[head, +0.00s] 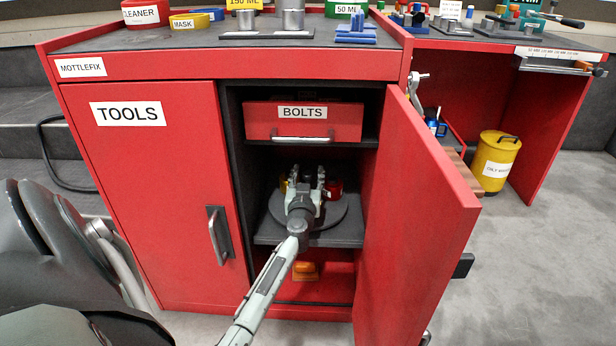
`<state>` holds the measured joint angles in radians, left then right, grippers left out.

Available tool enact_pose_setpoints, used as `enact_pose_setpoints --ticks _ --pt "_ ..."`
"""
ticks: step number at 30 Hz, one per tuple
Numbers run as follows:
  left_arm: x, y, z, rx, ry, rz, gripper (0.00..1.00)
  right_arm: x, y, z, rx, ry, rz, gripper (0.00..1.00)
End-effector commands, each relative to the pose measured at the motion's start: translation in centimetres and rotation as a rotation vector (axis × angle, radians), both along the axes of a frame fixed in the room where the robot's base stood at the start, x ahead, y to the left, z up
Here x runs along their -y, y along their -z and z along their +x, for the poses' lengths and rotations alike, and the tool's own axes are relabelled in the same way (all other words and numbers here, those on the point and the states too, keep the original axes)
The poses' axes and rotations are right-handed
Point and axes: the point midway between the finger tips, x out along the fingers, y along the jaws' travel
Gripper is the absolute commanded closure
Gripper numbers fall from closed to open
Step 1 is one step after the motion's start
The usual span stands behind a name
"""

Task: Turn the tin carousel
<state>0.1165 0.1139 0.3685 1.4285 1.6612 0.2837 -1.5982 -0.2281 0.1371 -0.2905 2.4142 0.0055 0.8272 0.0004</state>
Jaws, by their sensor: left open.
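The tin carousel (336,222) is a round dark grey disc on the middle shelf of the red cabinet, below the bolts drawer. A red tin (334,187) stands on its right part, and a small yellow thing (284,185) shows at its left. My left gripper (305,178) reaches in over the carousel, its fingers apart and pointing inward between these two. The gripper hides the carousel's middle; I cannot tell whether it touches anything. A pale grey part (418,82) shows past the open door's far edge; I cannot tell whether it is my right gripper.
The open red door (415,215) bounds the opening on the right, and the shut tools door (165,190) on the left. The bolts drawer (303,122) hangs above the carousel. An orange thing (305,271) lies below the shelf. A yellow bin (495,160) stands at right.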

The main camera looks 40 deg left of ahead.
Motion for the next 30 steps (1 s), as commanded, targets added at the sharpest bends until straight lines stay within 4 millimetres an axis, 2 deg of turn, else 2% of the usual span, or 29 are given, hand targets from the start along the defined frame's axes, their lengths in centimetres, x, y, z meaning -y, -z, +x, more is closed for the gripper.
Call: enact_pose_setpoints --ticks 7,18,26,30 --pt "-0.06 -0.03 0.06 -0.001 0.0 0.001 0.54 -0.01 -0.12 0.02 0.003 0.0 0.0 0.6" --pt "-0.04 -0.03 0.05 -0.001 0.0 0.001 1.0 -0.07 -0.01 0.02 0.0 -0.003 0.004 0.6" --pt "-0.02 -0.03 0.05 0.0 -0.001 0.0 1.0 -0.09 0.16 0.08 -0.008 -0.003 0.003 0.6" --pt "-0.04 -0.24 0.16 -0.003 -0.05 -0.005 1.0 -0.07 -0.56 0.03 -0.004 -0.003 0.005 0.6"
